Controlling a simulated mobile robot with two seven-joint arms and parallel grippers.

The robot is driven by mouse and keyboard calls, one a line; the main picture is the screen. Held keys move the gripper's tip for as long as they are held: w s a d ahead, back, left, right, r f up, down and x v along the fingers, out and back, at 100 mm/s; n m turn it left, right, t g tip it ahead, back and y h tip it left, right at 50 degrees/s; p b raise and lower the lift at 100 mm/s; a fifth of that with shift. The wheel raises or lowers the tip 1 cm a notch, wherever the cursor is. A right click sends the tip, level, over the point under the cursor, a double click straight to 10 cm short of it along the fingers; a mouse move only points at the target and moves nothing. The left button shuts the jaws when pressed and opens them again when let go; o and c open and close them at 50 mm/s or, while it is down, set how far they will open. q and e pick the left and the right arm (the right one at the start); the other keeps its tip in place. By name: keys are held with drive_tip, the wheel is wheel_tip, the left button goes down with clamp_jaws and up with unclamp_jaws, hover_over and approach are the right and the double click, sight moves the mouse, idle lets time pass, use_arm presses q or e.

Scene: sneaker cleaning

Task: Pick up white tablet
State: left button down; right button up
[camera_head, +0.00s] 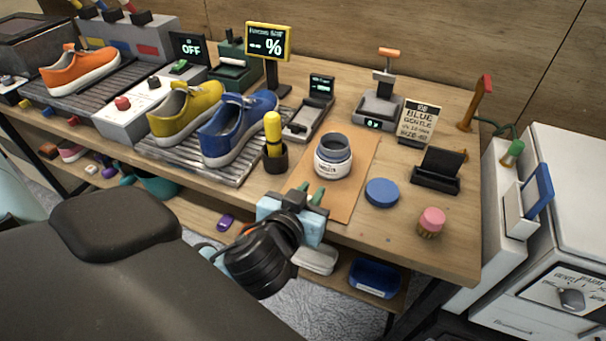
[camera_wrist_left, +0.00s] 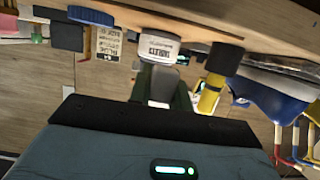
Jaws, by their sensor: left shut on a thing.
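The open white jar (camera_head: 332,160) with a grey rim stands on the brown mat (camera_head: 352,200); its label also shows in the left wrist view (camera_wrist_left: 157,47). My left gripper (camera_head: 309,194) is in front of the jar, at the mat's near edge, with its green fingers pointing toward the jar. It is shut on a small pale thing (camera_wrist_left: 157,86), which seems to be the white tablet; in the head view the thing is mostly hidden by the fingers. The inside of the jar looks dark. My right gripper is not in view.
A blue lid (camera_head: 381,193) and a pink-topped brush (camera_head: 431,222) are to the right. Blue (camera_head: 238,125) and yellow (camera_head: 185,112) sneakers rest on a ribbed rack. A digital scale (camera_head: 380,108) stands behind.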

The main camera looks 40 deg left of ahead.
use_arm(q)
drive_tip(key=s+d, duration=0.5)
drive_tip(key=d, duration=0.1)
drive_tip(key=shift+s+r, duration=0.15)
drive_tip(key=shift+r, duration=0.2)
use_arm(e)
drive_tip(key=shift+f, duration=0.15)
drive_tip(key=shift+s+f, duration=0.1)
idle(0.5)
